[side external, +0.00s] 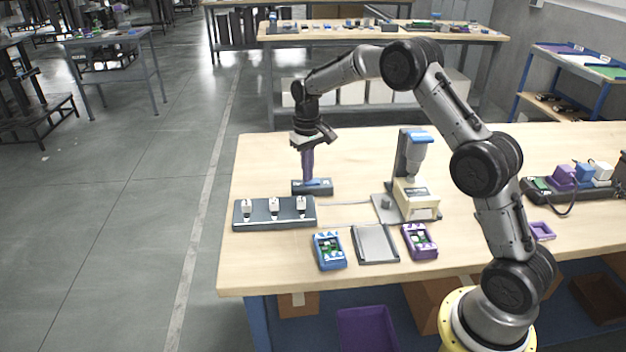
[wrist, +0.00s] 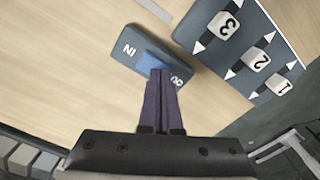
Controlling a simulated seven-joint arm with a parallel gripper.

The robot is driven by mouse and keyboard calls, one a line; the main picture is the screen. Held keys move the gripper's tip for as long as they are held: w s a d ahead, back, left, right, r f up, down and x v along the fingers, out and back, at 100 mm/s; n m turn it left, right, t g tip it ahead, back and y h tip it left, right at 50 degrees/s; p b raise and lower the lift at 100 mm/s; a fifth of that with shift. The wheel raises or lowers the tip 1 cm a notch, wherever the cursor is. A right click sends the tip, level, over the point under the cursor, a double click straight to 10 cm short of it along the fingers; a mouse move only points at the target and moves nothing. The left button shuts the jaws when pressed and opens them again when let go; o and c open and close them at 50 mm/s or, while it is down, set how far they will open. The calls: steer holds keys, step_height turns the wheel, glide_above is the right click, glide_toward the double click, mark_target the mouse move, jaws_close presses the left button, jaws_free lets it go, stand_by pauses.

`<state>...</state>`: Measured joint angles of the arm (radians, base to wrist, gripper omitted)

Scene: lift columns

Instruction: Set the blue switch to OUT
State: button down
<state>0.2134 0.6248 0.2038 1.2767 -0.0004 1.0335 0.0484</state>
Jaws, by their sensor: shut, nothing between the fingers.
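The blue switch (wrist: 148,56) is a blue rocker on a dark grey box, which also shows in the side view (side external: 325,190). White lettering reads IN at the box's left end in the wrist view and OUT, partly covered by my fingers, at its right end. My gripper (side external: 308,181) points down onto the box, and its purple fingers (wrist: 161,73) are shut with nothing between them. The fingertips are at the blue rocker, on its OUT side; I cannot tell if they press it. Which way the rocker is tilted is unclear.
A dark panel (side external: 258,220) with three white knobs, numbered 1 to 3, stands close by. A lift column (side external: 414,160) stands to the right. A blue tray (side external: 328,266), a grey plate (side external: 375,258) and a purple tray (side external: 419,252) lie in front. The wooden table behind is clear.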

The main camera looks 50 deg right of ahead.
steer(key=shift+s+f, duration=0.1)
steer(key=shift+f, duration=0.05)
steer(key=shift+r, duration=3.55)
